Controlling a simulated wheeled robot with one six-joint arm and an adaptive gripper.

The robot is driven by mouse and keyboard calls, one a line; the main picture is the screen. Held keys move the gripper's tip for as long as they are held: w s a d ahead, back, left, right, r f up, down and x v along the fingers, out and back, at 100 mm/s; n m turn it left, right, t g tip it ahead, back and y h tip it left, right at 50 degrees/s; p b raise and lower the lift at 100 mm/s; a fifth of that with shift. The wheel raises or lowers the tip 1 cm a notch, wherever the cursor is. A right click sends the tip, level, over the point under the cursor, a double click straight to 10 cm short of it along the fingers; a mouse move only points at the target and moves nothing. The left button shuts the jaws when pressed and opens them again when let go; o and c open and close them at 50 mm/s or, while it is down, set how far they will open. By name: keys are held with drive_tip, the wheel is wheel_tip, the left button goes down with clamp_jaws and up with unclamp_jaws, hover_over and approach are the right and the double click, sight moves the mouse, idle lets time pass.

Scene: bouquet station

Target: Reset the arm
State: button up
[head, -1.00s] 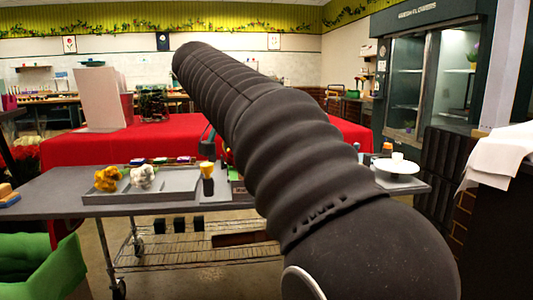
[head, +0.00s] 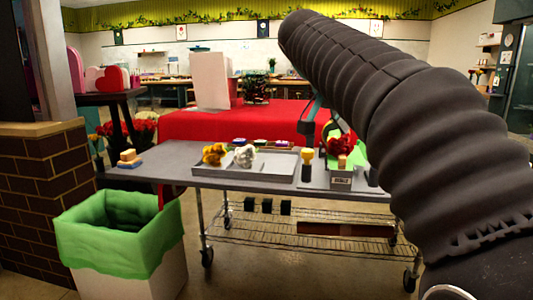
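My arm crosses the right half of the head view, rising from the lower right to the upper middle, and its far end bends out of sight. A dark piece with teal edges, which looks like part of my gripper (head: 308,119), shows just left of the arm above the table's back edge. Its fingertips are not clear, so I cannot tell whether it is open or shut, or holds anything.
A grey wheeled table (head: 170,155) stands ahead, with a tray (head: 274,169) of yellow and white flowers, and red flowers (head: 340,146) beside the arm. A green-lined bin (head: 120,232) and a brick wall (head: 45,190) stand left. A red-covered table (head: 190,124) lies behind.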

drive_tip(key=s+a+f+n+y, duration=0.2)
drive_tip(key=s+f+n, duration=0.2)
drive_tip(key=s+f, duration=0.3)
drive_tip(key=s+a+f+n+y, duration=0.3)
drive_tip(key=s+f, duration=0.5)
drive_tip(key=f, duration=0.5)
drive_tip(key=s+a+f+n+t+y, duration=0.1)
drive_tip(key=s+a+f+n+y, duration=0.1)
drive_tip(key=s+f, duration=0.6)
wheel_tip(320, 180, down, 3)
drive_tip(key=a+n, duration=0.1)
drive_tip(key=n, duration=0.1)
drive_tip(key=shift+s+n+y, duration=0.25)
drive_tip(key=shift+n+y, duration=0.05)
